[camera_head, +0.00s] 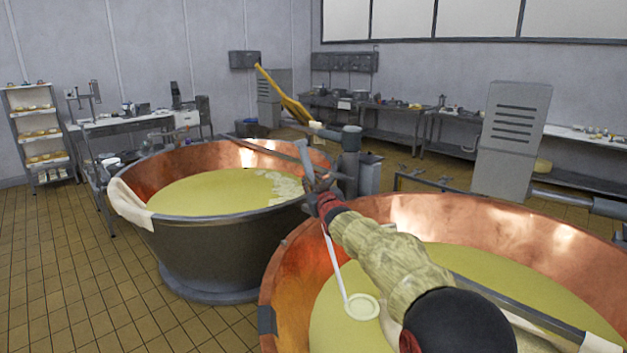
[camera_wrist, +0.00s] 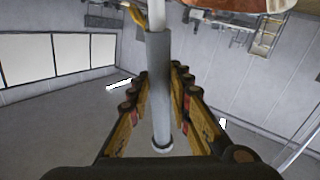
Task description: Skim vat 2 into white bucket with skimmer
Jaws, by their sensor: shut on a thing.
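My gripper (camera_head: 318,188) reaches out over the near right copper vat (camera_head: 290,285). It is shut on the grey handle (camera_wrist: 160,100) of the skimmer, between its yellow-sided fingers in the wrist view (camera_wrist: 160,80). The white skimmer (camera_head: 335,262) hangs down from the gripper, with its round head (camera_head: 362,306) over the yellow liquid at the vat's left. I cannot tell whether the head touches the liquid. The left copper vat (camera_head: 215,245) holds yellow liquid with pale curd patches (camera_head: 284,187) at its right side. No vat numbers show, and I cannot make out a white bucket.
A pale cloth (camera_head: 130,203) hangs over the left vat's rim. A yellow paddle-like tool (camera_head: 285,97) rises behind that vat. A grey column (camera_head: 350,160) stands between the vats. Benches line the back wall, and a shelf (camera_head: 38,135) stands far left. Tiled floor is clear at front left.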

